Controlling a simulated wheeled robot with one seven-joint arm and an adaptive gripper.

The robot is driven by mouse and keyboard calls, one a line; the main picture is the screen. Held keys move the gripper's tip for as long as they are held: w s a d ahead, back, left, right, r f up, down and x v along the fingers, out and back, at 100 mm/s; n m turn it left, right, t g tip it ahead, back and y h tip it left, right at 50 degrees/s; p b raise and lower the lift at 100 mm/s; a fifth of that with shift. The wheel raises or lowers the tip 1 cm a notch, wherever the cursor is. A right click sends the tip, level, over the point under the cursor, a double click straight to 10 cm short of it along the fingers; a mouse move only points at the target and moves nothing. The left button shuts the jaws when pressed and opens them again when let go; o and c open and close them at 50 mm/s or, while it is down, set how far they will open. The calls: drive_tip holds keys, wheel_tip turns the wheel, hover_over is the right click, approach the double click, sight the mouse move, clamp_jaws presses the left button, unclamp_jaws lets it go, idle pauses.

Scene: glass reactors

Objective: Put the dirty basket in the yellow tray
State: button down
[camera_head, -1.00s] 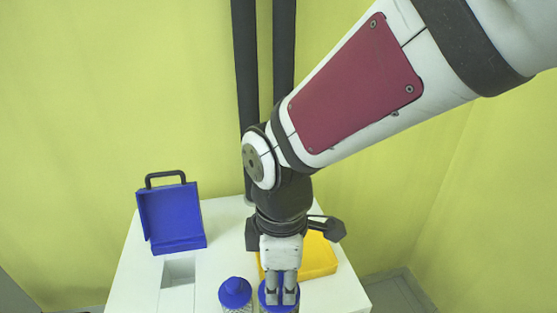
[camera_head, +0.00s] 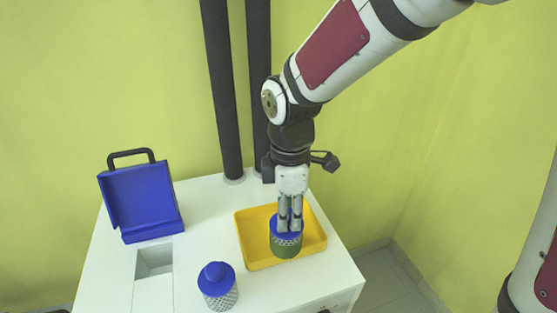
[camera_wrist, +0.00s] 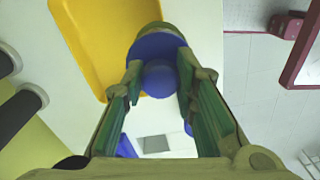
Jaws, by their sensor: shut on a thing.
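The dirty basket (camera_head: 286,246) has a blue lid and a greenish, stained mesh body. My gripper (camera_head: 290,229) is shut on the blue knob of its lid and holds it upright. In the head view the basket overlaps the front part of the yellow tray (camera_head: 250,238); I cannot tell whether it touches the tray floor or hangs above it. In the wrist view the blue lid (camera_wrist: 158,48) lies between the fingers (camera_wrist: 160,78), with the yellow tray (camera_wrist: 88,38) behind it to the left.
A cleaner basket (camera_head: 219,287) with a blue lid and pale mesh stands on the white table (camera_head: 200,235), left of the tray. An open blue case (camera_head: 145,202) is at the back left, beside a recess (camera_head: 154,261). Dark pipes (camera_head: 222,90) rise behind the table.

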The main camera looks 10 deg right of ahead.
drive_tip(key=w+d+f, duration=0.2)
drive_tip(key=w+f, duration=0.2)
drive_tip(key=shift+w+d, duration=0.2)
drive_tip(key=shift+d, duration=0.05)
drive_tip(key=shift+f, duration=0.1)
drive_tip(key=c, duration=1.3)
unclamp_jaws()
wheel_tip(320, 180, up, 12)
drive_tip(key=shift+r, duration=0.2)
